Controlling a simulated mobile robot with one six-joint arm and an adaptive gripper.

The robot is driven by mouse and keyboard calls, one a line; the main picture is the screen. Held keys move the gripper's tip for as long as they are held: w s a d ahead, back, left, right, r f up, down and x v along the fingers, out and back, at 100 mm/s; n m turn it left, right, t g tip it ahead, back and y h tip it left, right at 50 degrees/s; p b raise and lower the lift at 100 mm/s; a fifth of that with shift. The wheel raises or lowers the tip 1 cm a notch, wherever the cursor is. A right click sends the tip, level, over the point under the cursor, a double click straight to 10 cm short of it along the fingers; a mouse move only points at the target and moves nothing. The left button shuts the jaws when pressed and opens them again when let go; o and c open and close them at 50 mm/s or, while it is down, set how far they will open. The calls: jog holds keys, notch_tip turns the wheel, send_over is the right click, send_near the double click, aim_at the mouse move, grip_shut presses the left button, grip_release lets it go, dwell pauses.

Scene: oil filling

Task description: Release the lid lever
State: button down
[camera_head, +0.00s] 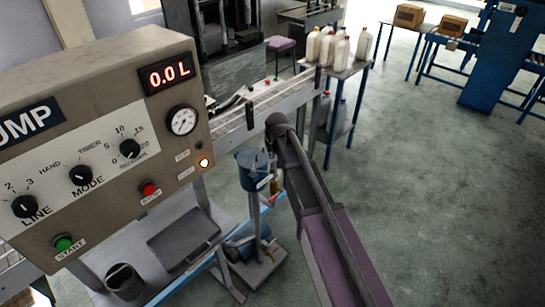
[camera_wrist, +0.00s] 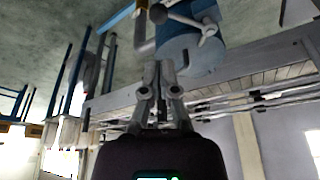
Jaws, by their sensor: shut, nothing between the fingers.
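Whether the fingers touch the pot is unclear. In the head view my gripper (camera_head: 275,186) hangs at the pot's right side, small and partly hidden by my arm.
The pump panel (camera_head: 100,140) fills the left and reads 0.0 L. A roller conveyor (camera_head: 265,105) runs behind the pot. White bottles (camera_head: 335,48) stand on a table at the back. The floor to the right is clear.

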jog(key=b+x, duration=0.7)
jog(key=x, duration=0.1)
jog(key=shift+f+b, duration=0.25)
jog(key=shift+b, duration=0.1)
jog(key=shift+d, duration=0.2)
dwell(0.7)
